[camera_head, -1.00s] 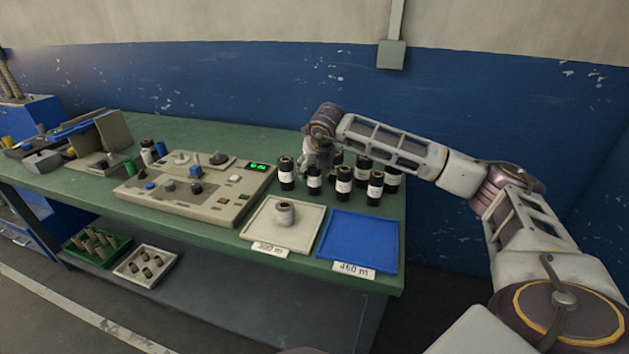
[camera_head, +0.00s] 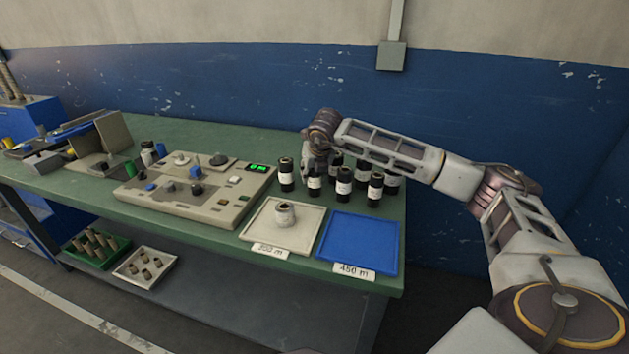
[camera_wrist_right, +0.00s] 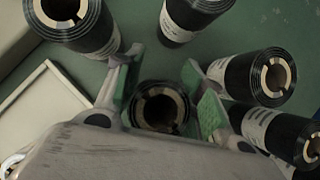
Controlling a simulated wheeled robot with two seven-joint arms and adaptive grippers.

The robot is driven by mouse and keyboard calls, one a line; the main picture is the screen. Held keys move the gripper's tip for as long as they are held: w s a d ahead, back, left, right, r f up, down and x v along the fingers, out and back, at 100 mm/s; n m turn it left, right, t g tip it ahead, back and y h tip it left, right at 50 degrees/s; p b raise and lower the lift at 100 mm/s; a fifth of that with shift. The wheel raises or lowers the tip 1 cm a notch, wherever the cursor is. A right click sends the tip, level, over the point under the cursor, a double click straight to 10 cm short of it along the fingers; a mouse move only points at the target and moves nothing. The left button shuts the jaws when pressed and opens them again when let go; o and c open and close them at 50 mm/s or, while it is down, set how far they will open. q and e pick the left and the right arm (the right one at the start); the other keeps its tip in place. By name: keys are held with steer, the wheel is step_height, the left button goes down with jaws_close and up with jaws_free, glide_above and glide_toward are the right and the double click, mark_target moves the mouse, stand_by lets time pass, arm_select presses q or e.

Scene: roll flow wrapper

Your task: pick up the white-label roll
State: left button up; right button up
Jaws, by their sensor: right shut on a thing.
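Several black rolls with white labels stand upright in a group at the bench's right end. My right gripper (camera_head: 315,168) reaches down from above onto the front roll with a white label (camera_head: 314,187) in this group. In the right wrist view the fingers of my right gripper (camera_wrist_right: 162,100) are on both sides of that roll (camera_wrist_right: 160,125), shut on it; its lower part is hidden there. A neighbouring roll (camera_head: 286,176) stands just left of it, and another (camera_head: 344,182) just right. My left gripper is not in view.
A beige control panel (camera_head: 222,208) with a green display stands left. Neighbouring rolls crowd the gripper closely.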

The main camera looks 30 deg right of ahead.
steer(key=shift+c, duration=1.1)
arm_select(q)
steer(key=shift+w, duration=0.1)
arm_select(e)
steer(key=shift+r, duration=0.1)
steer(key=shift+r, duration=0.6)
step_height(320, 180, up, 7)
steer(key=shift+f+p, duration=0.1)
steer(key=shift+p, duration=0.65)
steer(key=shift+r, duration=0.9)
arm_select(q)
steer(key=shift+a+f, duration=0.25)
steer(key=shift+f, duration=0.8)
